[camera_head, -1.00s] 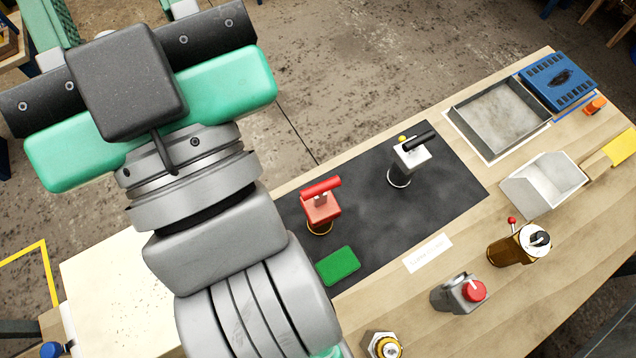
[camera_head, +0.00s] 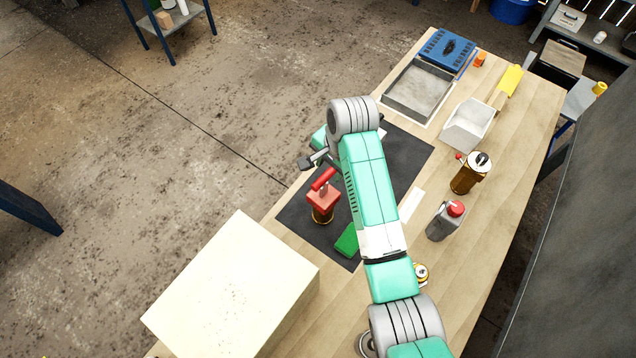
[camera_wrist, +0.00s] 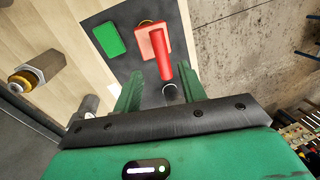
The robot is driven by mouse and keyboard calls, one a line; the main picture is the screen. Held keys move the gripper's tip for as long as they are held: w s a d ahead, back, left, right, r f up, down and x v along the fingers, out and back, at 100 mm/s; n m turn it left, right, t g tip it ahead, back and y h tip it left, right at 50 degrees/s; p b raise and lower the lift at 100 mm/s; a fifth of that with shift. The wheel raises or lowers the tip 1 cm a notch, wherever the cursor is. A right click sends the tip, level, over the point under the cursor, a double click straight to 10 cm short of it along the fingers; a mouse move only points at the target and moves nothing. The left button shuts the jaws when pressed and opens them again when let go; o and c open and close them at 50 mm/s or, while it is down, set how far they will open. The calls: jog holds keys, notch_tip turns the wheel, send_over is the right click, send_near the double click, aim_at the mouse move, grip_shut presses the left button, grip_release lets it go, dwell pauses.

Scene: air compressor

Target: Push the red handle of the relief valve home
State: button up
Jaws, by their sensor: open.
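The relief valve (camera_head: 322,206) has a red block body on a brass-coloured base and stands upright on the dark mat (camera_head: 300,226). Its red handle (camera_head: 323,179) sticks out from the top at a slant. In the wrist view, the handle (camera_wrist: 163,60) extends from the valve body (camera_wrist: 153,41) toward my gripper (camera_wrist: 160,78). My gripper is open, its green fingers on either side of the handle's near end in the picture; I cannot tell whether they touch it. In the head view, my arm hides most of the gripper, just behind the valve.
A green block (camera_head: 347,240) lies beside the valve. A second fitting on the mat is mostly hidden behind my arm. A grey can with a red cap (camera_head: 446,220), a brass canister (camera_head: 470,174), a white bin (camera_head: 468,125) and a metal tray (camera_head: 418,92) stand to the right.

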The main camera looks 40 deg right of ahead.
aim_at(325, 177)
jog(key=f, duration=0.2)
jog(key=w+f, duration=0.1)
jog(key=f, duration=0.2)
jog(key=f+b, duration=0.1)
jog(key=f, duration=0.1)
jog(key=shift+w+f, duration=0.3)
jog(key=shift+w, duration=0.05)
grip_shut()
